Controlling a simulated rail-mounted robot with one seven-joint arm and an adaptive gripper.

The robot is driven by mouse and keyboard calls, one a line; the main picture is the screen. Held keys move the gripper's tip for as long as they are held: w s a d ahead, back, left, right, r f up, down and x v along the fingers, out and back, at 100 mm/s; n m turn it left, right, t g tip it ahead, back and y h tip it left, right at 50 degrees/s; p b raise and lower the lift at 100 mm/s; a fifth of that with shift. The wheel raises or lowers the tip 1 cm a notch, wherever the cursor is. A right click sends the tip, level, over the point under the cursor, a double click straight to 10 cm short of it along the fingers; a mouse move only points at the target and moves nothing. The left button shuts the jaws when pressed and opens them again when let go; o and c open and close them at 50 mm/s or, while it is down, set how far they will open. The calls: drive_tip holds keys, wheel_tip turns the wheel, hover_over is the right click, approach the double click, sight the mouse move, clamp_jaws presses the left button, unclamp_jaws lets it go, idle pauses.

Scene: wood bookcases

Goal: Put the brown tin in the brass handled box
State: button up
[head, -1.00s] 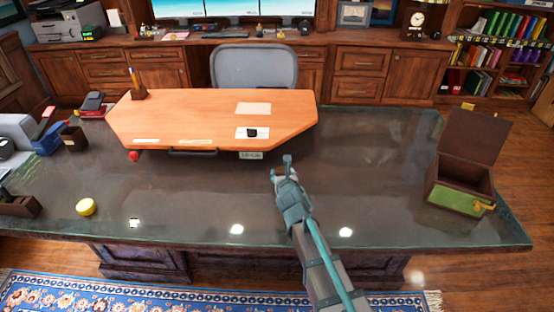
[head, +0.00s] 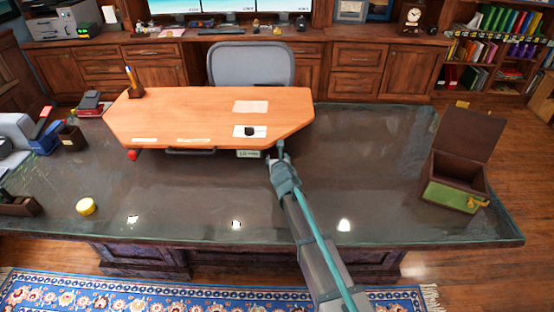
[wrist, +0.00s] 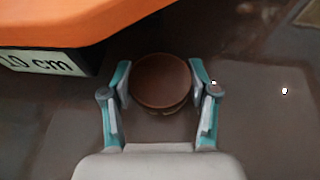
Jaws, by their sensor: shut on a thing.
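The brown tin (wrist: 160,80) is round with a flat top. It sits between the two teal-edged fingers of my gripper (wrist: 160,88) in the wrist view. My gripper (head: 277,154) is shut on it, by the right front edge of the orange desk riser. In the head view the tin is mostly hidden by the gripper, and I cannot tell how high it is above the desk. The brass handled box (head: 452,196) is dark wood with a green front and a brass handle. It stands at the desk's right end, lid open, well right of my gripper.
The orange riser (head: 190,115) stands close beside my gripper, with a "10 cm" label (wrist: 40,62) at its edge. The dark desk top (head: 370,170) is clear between gripper and box. The box's raised lid (head: 468,137) stands upright.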

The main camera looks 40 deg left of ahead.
drive_tip(key=shift+f, duration=0.25)
drive_tip(key=o, duration=1.2)
drive_tip(key=shift+r, duration=0.2)
drive_tip(key=shift+o, duration=0.4)
drive_tip(key=b+v, duration=0.1)
drive_tip(key=v, duration=1.1)
